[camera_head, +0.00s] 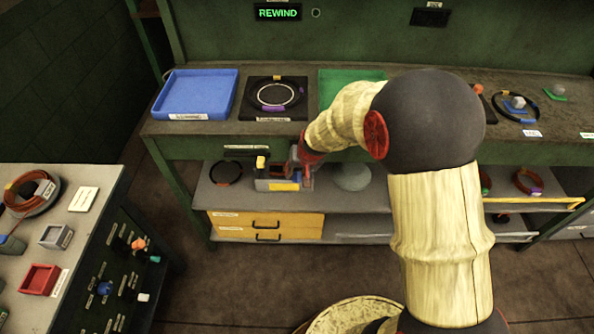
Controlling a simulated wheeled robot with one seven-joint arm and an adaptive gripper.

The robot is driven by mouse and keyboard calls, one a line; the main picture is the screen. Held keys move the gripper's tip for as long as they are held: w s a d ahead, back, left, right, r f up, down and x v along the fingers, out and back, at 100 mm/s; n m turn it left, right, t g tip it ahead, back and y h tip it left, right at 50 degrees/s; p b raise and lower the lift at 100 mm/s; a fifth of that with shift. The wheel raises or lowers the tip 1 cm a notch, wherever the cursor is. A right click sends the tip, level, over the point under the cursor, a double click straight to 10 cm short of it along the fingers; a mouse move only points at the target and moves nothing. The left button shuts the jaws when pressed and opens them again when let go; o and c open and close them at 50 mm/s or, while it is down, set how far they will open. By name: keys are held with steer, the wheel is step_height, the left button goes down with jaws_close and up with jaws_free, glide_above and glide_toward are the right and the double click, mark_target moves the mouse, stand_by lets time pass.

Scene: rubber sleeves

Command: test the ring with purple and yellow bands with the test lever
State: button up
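A dark ring with a yellow band at its back and a purple band at its front (291,106) lies on a black square pad (247,112) on the upper bench. It lies around a pale circle. A grey device with a yellow upright piece (261,163) and a yellow front patch stands on the shelf below; it may be the test lever, but I cannot read its label. My gripper (300,165) is low at the right side of this device, away from the ring. The fingers are small and partly hidden, so I cannot tell if they grip it.
A blue tray (232,98) and a green tray (325,88) flank the pad. A lit sign (278,13) reads REWIND. Another dark ring (226,172) lies left of the device. A side table (100,178) holds more rings and small boxes. My arm covers the bench's middle.

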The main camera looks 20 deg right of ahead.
mark_target(297, 171)
steer(key=c, duration=0.6)
jaws_close()
steer(key=shift+r, duration=0.1)
steer(key=r+g+p, duration=0.1)
steer(key=p, duration=0.2)
steer(key=g+p, duration=0.1)
steer(key=p, duration=0.2)
steer(key=shift+s+r+g+y, duration=0.2)
steer(key=shift+r+g+y, duration=0.1)
steer(key=shift+r+y, duration=0.1)
steer(key=r+g+p, duration=0.1)
steer(key=g+p, duration=0.1)
steer(key=p, duration=0.2)
steer(key=shift+s+a+r+m+y+p, duration=0.1)
steer(key=shift+r+m+y+p, duration=0.05)
steer(key=shift+m+y+p, duration=0.2)
steer(key=r+g+y+p, duration=0.1)
steer(key=g+p, duration=0.2)
steer(key=shift+r+p, duration=0.1)
steer(key=shift+p, duration=0.25)
steer(key=shift+r+g+y+p, duration=0.45)
steer(key=shift+g+p, duration=0.3)
steer(key=shift+g, duration=0.35)
steer(key=shift+w+m, duration=0.2)
steer(key=shift+m, duration=0.05)
